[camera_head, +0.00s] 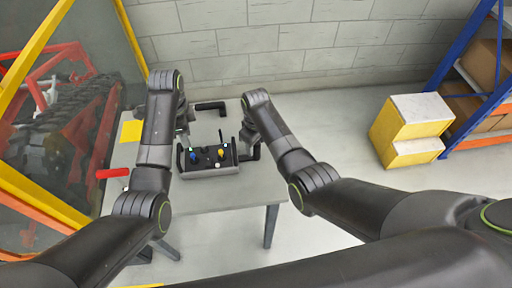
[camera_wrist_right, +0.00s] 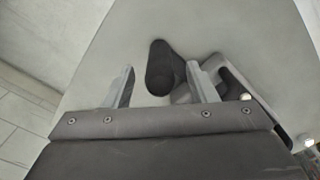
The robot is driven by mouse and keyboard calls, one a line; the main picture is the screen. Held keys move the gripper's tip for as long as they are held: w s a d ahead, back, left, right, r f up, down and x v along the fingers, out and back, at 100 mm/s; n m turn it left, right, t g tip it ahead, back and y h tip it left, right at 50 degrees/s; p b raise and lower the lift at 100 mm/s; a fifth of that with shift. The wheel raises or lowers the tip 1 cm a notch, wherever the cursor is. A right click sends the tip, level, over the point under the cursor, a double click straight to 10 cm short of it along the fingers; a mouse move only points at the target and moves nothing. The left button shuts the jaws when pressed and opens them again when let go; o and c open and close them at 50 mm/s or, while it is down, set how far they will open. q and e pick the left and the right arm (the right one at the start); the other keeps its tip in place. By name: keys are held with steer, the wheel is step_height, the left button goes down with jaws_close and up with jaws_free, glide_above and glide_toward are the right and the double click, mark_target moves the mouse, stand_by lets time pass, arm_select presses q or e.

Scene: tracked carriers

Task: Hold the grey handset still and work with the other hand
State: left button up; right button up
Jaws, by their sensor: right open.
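The grey handset (camera_head: 209,172) lies on the table in the head view, with a black top panel and small blue, yellow and white knobs. It shows partly in the right wrist view (camera_wrist_right: 182,95), at the right. My left gripper (camera_head: 185,138) is just behind the handset's left end; its fingers are too small and hidden to judge. My right gripper (camera_head: 246,143) is at the handset's right end. In the right wrist view its fingers (camera_wrist_right: 163,88) stand apart, with a black rounded grip (camera_wrist_right: 164,68) in line between them. I see no finger touching that grip.
The grey table (camera_head: 230,195) has free room in front of the handset. A black bracket-shaped piece (camera_head: 210,107) lies at the back. A yellow patch (camera_head: 131,131) and a red bar (camera_head: 112,173) are at the left. Yellow-white boxes (camera_head: 408,130) stand on the floor at right.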

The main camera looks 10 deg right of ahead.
steer(key=shift+f, duration=1.45)
